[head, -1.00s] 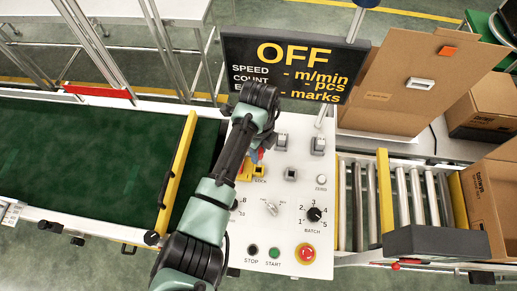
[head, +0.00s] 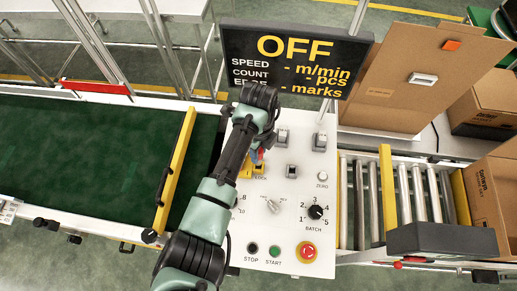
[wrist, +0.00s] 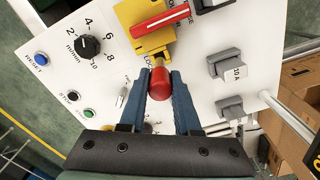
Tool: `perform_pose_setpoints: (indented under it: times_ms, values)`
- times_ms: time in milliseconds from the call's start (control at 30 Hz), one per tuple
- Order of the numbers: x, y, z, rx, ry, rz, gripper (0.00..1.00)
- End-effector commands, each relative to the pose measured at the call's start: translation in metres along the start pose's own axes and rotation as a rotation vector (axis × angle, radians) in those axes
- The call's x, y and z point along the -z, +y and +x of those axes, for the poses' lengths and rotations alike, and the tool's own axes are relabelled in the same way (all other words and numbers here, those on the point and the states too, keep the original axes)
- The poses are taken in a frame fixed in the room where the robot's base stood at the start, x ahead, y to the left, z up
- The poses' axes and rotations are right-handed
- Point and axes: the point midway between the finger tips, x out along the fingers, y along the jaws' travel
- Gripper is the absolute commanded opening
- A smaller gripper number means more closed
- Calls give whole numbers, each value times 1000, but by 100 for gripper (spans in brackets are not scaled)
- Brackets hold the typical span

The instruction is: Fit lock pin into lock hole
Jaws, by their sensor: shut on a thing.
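The lock pin (wrist: 159,84) has a red knob and shows in the wrist view between the two blue fingers of my gripper (wrist: 161,95). My gripper is shut on it, just in front of the yellow lock block (wrist: 151,42). A short metallic part shows between the knob and the block; I cannot tell whether it sits in the hole. The lock hole itself is hidden. A red handle (wrist: 159,22) lies across the yellow block. In the head view my arm covers most of this, leaving the yellow block (head: 247,171) partly visible at its edge.
The white control panel (head: 240,225) carries a batch knob (head: 316,212), a red stop button (head: 307,252) and grey switches (wrist: 231,108) close to my gripper. The display (head: 290,62) reads OFF. The green conveyor belt (head: 90,160) lies left, rollers (head: 425,195) right.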

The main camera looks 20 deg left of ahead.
Motion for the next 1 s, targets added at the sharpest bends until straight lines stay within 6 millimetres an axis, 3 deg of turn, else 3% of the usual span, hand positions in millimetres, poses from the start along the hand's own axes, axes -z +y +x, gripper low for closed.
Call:
perform_pose_setpoints:
  times_ms: [1000]
  values:
    - [0, 0, 26, 0, 0, 1, 0]
